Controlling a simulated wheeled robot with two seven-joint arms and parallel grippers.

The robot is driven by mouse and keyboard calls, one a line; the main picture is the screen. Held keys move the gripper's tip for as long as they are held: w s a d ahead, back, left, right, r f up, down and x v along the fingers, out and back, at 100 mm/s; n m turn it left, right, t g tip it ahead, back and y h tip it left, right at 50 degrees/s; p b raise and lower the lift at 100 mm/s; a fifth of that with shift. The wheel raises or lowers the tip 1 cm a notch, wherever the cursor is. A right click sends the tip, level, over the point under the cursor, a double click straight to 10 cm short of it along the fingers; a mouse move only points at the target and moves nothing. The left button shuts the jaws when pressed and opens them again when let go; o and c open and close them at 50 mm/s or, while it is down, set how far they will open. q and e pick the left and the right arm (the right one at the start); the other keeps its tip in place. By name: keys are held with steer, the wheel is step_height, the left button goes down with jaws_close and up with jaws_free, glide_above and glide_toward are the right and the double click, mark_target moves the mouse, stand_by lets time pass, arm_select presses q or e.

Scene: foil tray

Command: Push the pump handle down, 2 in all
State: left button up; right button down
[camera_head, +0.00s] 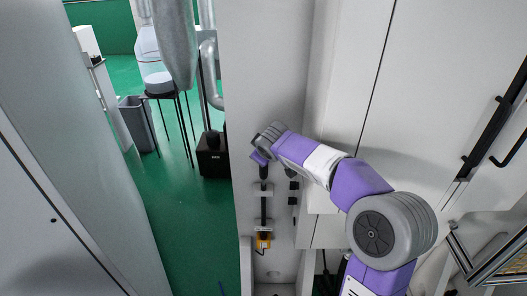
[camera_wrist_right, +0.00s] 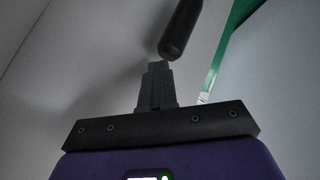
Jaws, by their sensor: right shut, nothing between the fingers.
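My right gripper (camera_wrist_right: 156,68) is shut and empty, its dark fingers together in the right wrist view. A black rod with a rounded end, which looks like the pump handle (camera_wrist_right: 183,30), is just beyond the fingertips and slightly to their right. A small gap seems to separate them. In the head view my right arm reaches up and left to the pale wall unit, with its purple hand (camera_head: 260,157) above a dark vertical bar (camera_head: 263,207) in pale brackets. I cannot tell there which dark part is the handle. My left gripper is not in view.
An orange-yellow fitting (camera_head: 263,240) sits below the bar. Pale cabinet doors with a black handle (camera_head: 492,125) stand at the right. A green floor (camera_head: 185,225) lies open at the left, with a black box (camera_head: 213,160) and a grey bin (camera_head: 137,123) farther back.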

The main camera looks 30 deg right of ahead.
steer(key=shift+f+b, duration=0.85)
steer(key=shift+f, duration=0.25)
stand_by(0.4)
stand_by(0.3)
steer(key=shift+d+r+p, duration=0.1)
steer(key=shift+r+p, duration=2.4)
steer(key=shift+r, duration=0.6)
step_height(320, 180, up, 5)
steer(key=p, duration=0.4)
steer(key=shift+r, duration=0.1)
stand_by(0.8)
